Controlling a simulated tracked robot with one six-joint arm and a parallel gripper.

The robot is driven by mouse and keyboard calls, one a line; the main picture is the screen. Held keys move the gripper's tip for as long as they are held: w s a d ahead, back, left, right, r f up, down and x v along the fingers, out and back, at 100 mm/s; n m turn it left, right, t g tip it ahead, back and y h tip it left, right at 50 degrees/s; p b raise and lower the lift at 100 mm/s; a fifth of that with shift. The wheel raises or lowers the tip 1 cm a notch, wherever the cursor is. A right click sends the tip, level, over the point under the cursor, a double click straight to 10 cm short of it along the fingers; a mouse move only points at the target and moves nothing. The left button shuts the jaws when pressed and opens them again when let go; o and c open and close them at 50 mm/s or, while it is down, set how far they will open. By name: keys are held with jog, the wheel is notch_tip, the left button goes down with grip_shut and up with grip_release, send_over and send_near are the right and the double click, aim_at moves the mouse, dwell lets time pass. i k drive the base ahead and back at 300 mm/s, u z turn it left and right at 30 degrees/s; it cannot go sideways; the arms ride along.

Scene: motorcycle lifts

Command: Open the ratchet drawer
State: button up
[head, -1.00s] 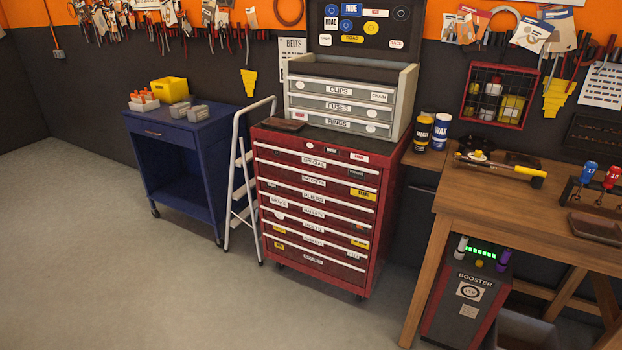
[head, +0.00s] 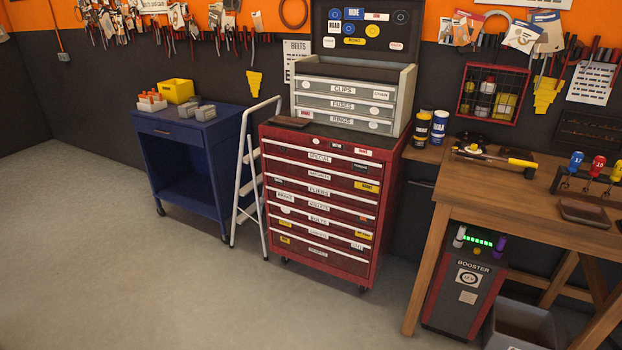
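The red tool cabinet (head: 318,200) stands on the floor near the middle of the head view, its drawer fronts facing me. Its stacked drawers have pale strips along their top edges and small white labels. All drawers look shut. "SPECIAL" and "PLIERS" can be read; the label between them (head: 320,174) and several lower ones are too blurred to read surely. I cannot tell which is the ratchet drawer. A grey chest (head: 352,107) with drawers marked "CLIPS", "FUSES" and "RINGS" sits on top, also shut. My gripper is not in view.
A white folding step ladder (head: 248,190) stands close by the cabinet's left side, next to a blue cart (head: 187,135). At right are a wooden workbench (head: 470,190), a booster box (head: 466,290) and a grey bin (head: 520,325). The floor in front is clear.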

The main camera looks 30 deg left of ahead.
aim_at(355, 181)
jog(key=k, duration=0.35)
jog(key=u, duration=0.6)
jog(key=i, duration=0.95)
jog(key=u, duration=1.15)
jog(key=i, duration=1.9)
